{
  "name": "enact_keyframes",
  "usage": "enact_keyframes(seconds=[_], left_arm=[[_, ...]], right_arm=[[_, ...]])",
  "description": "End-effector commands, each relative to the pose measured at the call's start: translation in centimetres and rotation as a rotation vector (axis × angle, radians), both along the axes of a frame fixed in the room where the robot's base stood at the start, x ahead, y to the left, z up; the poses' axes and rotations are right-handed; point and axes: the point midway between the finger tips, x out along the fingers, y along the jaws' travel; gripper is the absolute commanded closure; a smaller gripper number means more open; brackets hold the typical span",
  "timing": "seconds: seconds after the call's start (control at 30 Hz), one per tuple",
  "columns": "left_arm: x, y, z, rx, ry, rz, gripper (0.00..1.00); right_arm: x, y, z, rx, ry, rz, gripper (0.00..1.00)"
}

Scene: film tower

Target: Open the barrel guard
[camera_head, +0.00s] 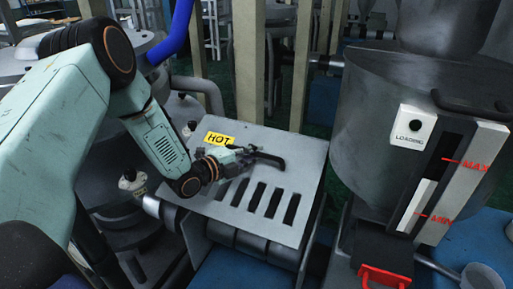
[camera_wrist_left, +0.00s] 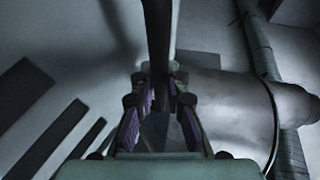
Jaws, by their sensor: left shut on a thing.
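The barrel guard (camera_head: 240,198) is a grey metal cover with a row of dark slots and a yellow HOT label (camera_head: 220,139). It looks closed over the barrel below it. A black curved handle (camera_head: 268,159) stands on its top. My left gripper (camera_head: 240,155) is at the left end of this handle and shut on it. In the left wrist view the handle (camera_wrist_left: 159,40) runs up from between the two purple-padded fingers (camera_wrist_left: 160,105), and slots show at the left. My right gripper is in neither view.
A grey hopper (camera_head: 385,130) with a LOADING button panel and a MAX/MIN level gauge stands to the right. A red handle (camera_head: 385,276) sits low beneath it. Wooden posts (camera_head: 250,60) rise just behind the guard. Pipes and machinery crowd the left.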

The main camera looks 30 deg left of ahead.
Motion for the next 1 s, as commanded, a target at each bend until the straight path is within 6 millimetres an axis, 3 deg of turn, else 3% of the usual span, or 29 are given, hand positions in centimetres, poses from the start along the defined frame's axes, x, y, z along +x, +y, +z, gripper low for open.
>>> enact_keyframes(seconds=[0.03,0.2,0.4,0.7,0.73,1.0], left_arm=[[-1.3,-0.2,-2.2,-0.001,0.0,-0.001,1.0],[-4.3,-0.3,-4.9,0.004,-0.027,0.003,1.0],[-5.6,-0.4,-5.9,0.006,-0.032,0.003,1.0],[-5.6,-0.4,-5.9,0.006,-0.032,0.003,1.0],[-5.6,-0.4,-5.9,0.006,-0.032,0.003,0.84],[-5.6,-0.4,-5.8,0.006,-0.034,0.002,0.63]], right_arm=[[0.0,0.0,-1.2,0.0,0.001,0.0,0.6],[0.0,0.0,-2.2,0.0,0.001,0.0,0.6],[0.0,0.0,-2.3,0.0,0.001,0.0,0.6],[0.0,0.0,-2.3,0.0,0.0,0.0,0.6],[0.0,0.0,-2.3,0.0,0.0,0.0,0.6],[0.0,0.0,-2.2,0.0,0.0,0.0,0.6]])
